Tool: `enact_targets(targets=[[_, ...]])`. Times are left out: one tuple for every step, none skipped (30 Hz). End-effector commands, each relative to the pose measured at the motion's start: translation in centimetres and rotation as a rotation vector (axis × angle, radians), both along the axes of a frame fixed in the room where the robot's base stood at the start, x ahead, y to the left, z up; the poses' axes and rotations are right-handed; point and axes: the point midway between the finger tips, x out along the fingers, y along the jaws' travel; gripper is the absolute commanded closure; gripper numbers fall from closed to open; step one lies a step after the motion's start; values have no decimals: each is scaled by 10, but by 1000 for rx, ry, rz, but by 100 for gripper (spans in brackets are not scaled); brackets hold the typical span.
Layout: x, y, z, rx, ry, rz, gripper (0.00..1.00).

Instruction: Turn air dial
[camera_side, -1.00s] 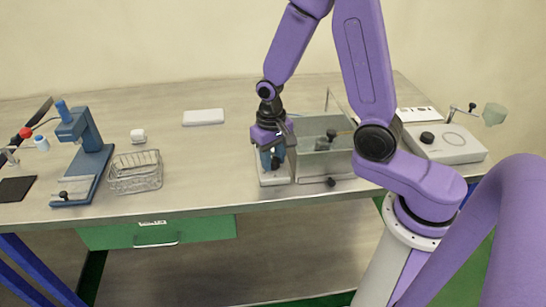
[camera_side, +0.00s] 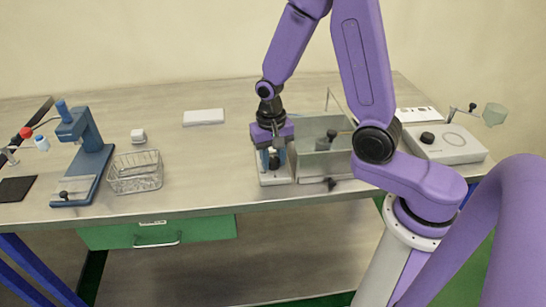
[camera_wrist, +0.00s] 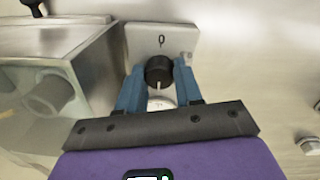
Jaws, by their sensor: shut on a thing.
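The air dial is a black round knob (camera_wrist: 159,72) with a white pointer line, on a light grey plate (camera_wrist: 178,32) marked with a small black symbol. In the wrist view the pointer line faces down toward my gripper. My gripper (camera_wrist: 158,76) has blue fingers, one on each side of the knob, and is shut on it. In the side view my gripper (camera_side: 272,150) points down over the plate (camera_side: 274,179), with the dark knob (camera_side: 274,163) partly hidden between the fingers.
A clear-walled tank (camera_side: 325,165) stands right beside the dial plate. A wire basket (camera_side: 135,172) and a blue press (camera_side: 90,160) are at the left. A white slab (camera_side: 203,117) lies behind. The table left of the plate is clear.

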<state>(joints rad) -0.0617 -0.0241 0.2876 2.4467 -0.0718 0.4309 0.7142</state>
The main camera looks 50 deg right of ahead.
Motion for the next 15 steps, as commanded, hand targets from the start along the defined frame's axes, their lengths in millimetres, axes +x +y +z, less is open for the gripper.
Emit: enact_targets(targets=[[0,0,0,-1,-1,1,96],[0,0,0,-1,-1,1,62],[0,0,0,-1,-1,1,54],[0,0,0,0,0,1,54],[0,0,0,-1,-1,1,54],[0,0,0,0,0,1,54],[0,0,0,0,0,1,54],[0,0,0,0,0,1,54],[0,0,0,0,0,1,54],[0,0,0,0,0,1,54],[0,0,0,0,0,1,54],[0,0,1,-1,-1,1,54],[0,0,1,-1,-1,1,54],[0,0,2,0,-1,2,54],[1,0,5,0,-1,2,54]])
